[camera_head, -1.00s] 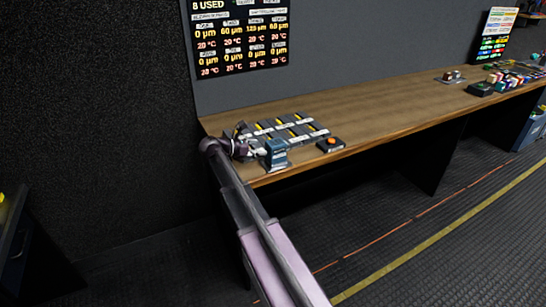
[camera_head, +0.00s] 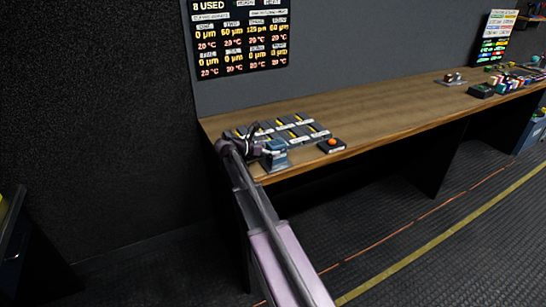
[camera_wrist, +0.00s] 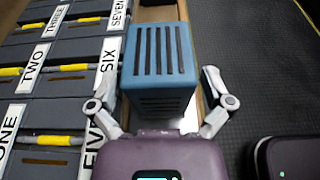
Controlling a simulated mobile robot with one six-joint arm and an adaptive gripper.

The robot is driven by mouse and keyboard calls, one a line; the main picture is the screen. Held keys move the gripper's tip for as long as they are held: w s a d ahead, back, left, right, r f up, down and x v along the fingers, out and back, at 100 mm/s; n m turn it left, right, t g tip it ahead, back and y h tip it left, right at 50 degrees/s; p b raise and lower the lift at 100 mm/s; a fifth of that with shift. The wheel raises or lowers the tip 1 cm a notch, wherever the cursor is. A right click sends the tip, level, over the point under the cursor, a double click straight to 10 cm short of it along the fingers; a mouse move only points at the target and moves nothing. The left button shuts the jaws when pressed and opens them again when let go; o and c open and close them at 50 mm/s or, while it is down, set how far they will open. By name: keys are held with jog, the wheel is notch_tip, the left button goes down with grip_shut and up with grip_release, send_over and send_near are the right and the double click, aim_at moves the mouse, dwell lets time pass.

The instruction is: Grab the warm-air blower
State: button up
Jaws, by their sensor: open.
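The blue box with dark vent slots (camera_wrist: 160,62), which looks like the warm-air blower, stands at the near left edge of the wooden bench. It also shows in the head view (camera_head: 275,158). My gripper (camera_wrist: 160,100) is open, with one finger on each side of the blower's near part in the wrist view. I cannot tell whether either finger touches it. In the head view my gripper (camera_head: 258,150) is just left of the blower, and its fingers are too small to make out.
Dark numbered units with yellow parts (camera_head: 290,125) lie close behind the blower and at left in the wrist view. A black box with an orange button (camera_head: 332,145) sits to its right. The bench middle (camera_head: 390,110) is clear.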

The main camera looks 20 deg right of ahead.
jog(key=shift+x, duration=1.05)
jog(key=c, duration=1.1)
